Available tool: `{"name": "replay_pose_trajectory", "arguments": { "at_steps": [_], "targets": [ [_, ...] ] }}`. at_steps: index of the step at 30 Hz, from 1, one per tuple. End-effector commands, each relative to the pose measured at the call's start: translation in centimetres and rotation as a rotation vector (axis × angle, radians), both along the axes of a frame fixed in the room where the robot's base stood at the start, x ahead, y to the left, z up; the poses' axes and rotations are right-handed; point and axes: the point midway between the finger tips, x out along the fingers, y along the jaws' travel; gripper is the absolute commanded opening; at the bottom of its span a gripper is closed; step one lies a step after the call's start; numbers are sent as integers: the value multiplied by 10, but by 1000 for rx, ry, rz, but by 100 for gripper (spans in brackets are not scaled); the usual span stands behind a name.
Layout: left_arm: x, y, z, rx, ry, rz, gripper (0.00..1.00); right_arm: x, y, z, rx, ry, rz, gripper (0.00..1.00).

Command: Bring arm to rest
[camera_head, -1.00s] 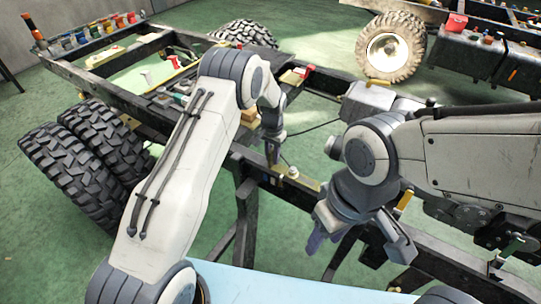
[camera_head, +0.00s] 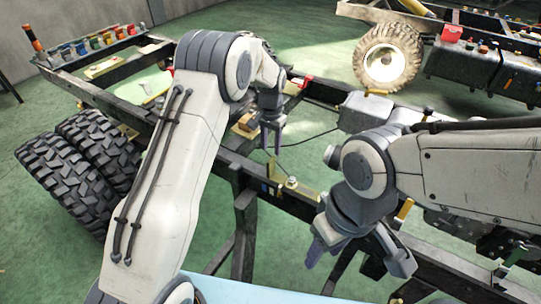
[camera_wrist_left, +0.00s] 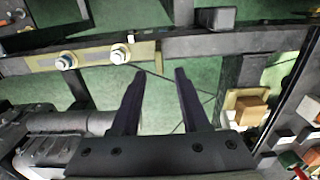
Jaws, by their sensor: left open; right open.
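My left gripper (camera_head: 272,138) hangs over the chassis frame in the head view, its fingers pointing down. In the left wrist view its two dark fingers (camera_wrist_left: 160,75) stand apart with only green floor and a thin cable between them. My right gripper (camera_head: 352,258) is at the lower right of the head view, with its fingers spread and nothing visible between them. It is in front of the near chassis rail. The left arm rises from the bottom left and bends over at the top.
The chassis frame (camera_head: 232,166) crosses the view, with a brass plate (camera_wrist_left: 92,56) bearing bolts on its rail. A wooden block (camera_wrist_left: 251,108) lies near the left gripper. Large black tyres (camera_head: 62,168) stand at the left. A second chassis with a tan wheel (camera_head: 388,55) stands behind.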

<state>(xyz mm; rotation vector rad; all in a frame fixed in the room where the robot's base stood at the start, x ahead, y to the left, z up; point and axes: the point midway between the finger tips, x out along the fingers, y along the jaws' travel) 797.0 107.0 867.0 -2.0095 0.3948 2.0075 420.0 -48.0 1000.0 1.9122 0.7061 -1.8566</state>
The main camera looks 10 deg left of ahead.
Motion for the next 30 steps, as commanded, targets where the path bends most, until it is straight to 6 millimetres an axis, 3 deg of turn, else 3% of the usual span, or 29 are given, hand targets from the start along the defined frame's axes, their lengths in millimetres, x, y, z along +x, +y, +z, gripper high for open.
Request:
{"name": "replay_pose_trajectory", "arguments": {
  "at_steps": [17,20,23,25,30],
  "targets": [
    [0,0,8,0,0,0,45,0,0,0,0,0,0,50],
    [-7,-8,18,-2,-3,-10,45,0,0,1,0,0,0,50],
    [-30,-29,45,-9,-9,-33,45,0,0,4,0,0,0,50],
    [-57,-47,70,-17,-13,-55,45,0,0,6,0,0,0,50],
    [-150,-83,126,-38,-18,-117,45,0,0,13,0,0,0,50]
  ]
}}
